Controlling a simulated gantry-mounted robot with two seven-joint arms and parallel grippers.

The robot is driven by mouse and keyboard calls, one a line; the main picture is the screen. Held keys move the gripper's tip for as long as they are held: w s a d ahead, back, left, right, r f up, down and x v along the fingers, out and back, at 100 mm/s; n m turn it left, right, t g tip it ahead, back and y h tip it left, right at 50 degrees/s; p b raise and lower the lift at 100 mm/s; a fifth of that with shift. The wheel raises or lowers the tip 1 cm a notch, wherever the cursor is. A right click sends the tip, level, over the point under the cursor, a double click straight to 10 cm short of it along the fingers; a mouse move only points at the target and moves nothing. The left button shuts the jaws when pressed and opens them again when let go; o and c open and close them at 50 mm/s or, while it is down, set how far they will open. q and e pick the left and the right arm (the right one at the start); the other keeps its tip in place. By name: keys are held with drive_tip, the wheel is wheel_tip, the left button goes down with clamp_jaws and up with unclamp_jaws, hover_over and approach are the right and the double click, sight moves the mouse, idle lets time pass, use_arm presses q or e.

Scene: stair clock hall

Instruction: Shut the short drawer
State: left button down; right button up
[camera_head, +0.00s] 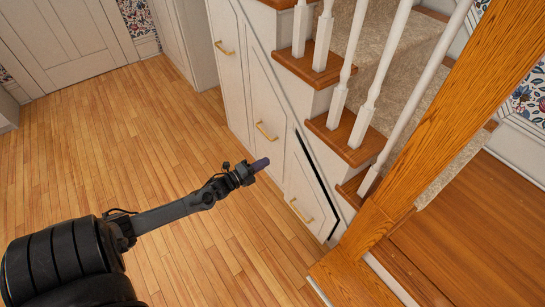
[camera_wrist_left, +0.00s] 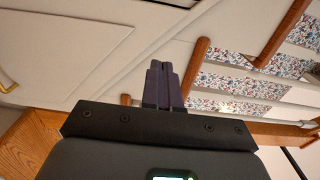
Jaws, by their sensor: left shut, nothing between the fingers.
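The short drawer (camera_head: 306,189) is the lowest, rightmost white front under the stairs, with a slanted top and a brass handle (camera_head: 300,211). A dark gap runs along its slanted top and right edge, so it stands slightly open. My left gripper (camera_head: 261,164) is shut and empty. In the head view it appears up and left of the drawer's handle, in front of the white fronts; I cannot tell whether it touches them. Its dark closed fingers also show in the left wrist view (camera_wrist_left: 163,82), against pale panels. My right gripper is out of view.
Two taller fronts with brass handles, the middle one (camera_head: 266,130) and the far one (camera_head: 224,47), look closed. White balusters (camera_head: 368,92) and wooden treads rise above. A thick wooden post (camera_head: 428,140) stands at right. The wooden floor (camera_head: 130,140) at left is clear.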

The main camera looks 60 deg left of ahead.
use_arm(q)
wheel_tip(320, 180, down, 7)
drive_tip(key=s+d+b, duration=0.1)
drive_tip(key=d+b, duration=0.2)
drive_tip(key=b, duration=0.1)
approach(304, 171)
drive_tip(key=w+b, duration=0.3)
drive_tip(key=b, duration=0.1)
drive_tip(key=w+f+b, duration=0.1)
drive_tip(key=w+b, duration=0.1)
drive_tip(key=shift+w+a+b, duration=0.25)
drive_tip(key=shift+w+b, duration=0.05)
drive_tip(key=shift+b, duration=0.05)
drive_tip(key=shift+w+d+r, duration=0.1)
drive_tip(key=shift+w+r, duration=0.1)
drive_tip(key=shift+w, duration=0.4)
